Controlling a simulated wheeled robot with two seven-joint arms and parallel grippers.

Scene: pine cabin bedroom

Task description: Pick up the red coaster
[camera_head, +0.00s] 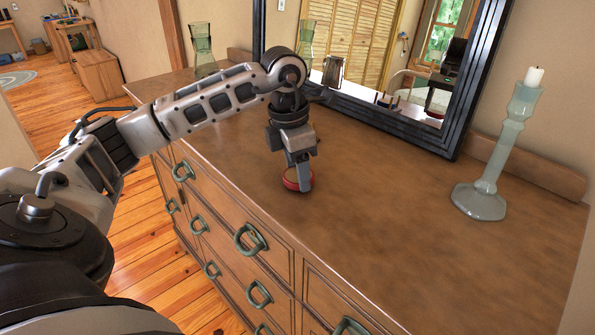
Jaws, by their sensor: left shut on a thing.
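The red coaster (290,184) is a small red-rimmed disc with a paler top, on or just above the wooden dresser top (400,215). My left arm reaches in from the left, and my left gripper (300,181) points down at the coaster. Its fingers are shut on the coaster and hide part of it. I cannot tell whether the coaster touches the wood. My right gripper does not show.
A glass candlestick with a white candle (490,160) stands at the right. A green glass vase (203,50) stands at the back left. A dark-framed mirror (390,105) runs along the back.

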